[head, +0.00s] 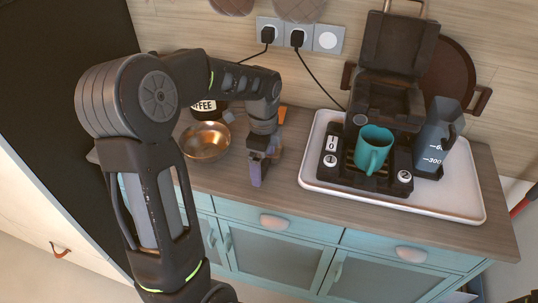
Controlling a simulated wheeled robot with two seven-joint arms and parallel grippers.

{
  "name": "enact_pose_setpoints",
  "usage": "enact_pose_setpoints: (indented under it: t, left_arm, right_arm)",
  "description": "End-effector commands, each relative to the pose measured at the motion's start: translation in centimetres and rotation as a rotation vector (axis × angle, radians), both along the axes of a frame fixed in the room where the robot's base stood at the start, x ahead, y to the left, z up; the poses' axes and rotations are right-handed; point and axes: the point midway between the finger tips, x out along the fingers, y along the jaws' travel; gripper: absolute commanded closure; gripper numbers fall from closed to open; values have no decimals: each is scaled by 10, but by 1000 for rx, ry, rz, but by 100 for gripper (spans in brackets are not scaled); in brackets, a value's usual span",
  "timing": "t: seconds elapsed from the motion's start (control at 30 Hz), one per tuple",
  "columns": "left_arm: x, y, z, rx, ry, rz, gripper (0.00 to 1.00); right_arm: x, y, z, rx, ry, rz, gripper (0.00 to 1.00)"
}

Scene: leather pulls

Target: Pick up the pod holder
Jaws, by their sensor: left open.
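I cannot clearly make out the pod holder. The black coffee machine (385,105) stands on a white tray with its lid raised, and a dark recess shows under the lid. A small orange thing (282,113) lies on the counter, partly hidden behind my left gripper; I cannot tell what it is. My left gripper (257,176) is open and points down over the counter, between the copper bowl and the tray. I cannot tell whether anything is between its fingers. My right gripper is not in view.
A teal mug (373,149) stands on the machine's drip grate. A grey water tank (437,135) is at its right. The white tray (470,206) fills the counter's right part. A copper bowl (206,142) and a coffee canister (204,108) are at left. Cords run to wall sockets (298,36).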

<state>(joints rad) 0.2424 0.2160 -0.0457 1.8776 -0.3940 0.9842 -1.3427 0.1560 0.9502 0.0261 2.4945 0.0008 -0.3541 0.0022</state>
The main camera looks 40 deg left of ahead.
Motion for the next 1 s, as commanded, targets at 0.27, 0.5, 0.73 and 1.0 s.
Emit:
enact_pose_setpoints:
  t: [0.27,0.5,0.73,1.0]
  left_arm:
    - [0,0,-4,0,-1,0,4]
    - [0,0,-4,1,-2,-1,4]
    - [0,0,-3,0,-1,-1,12]
    - [0,0,-3,0,-1,-1,34]
  right_arm:
    - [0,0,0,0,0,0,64]
    - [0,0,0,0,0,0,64]
    - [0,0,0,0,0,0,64]
    - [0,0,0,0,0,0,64]
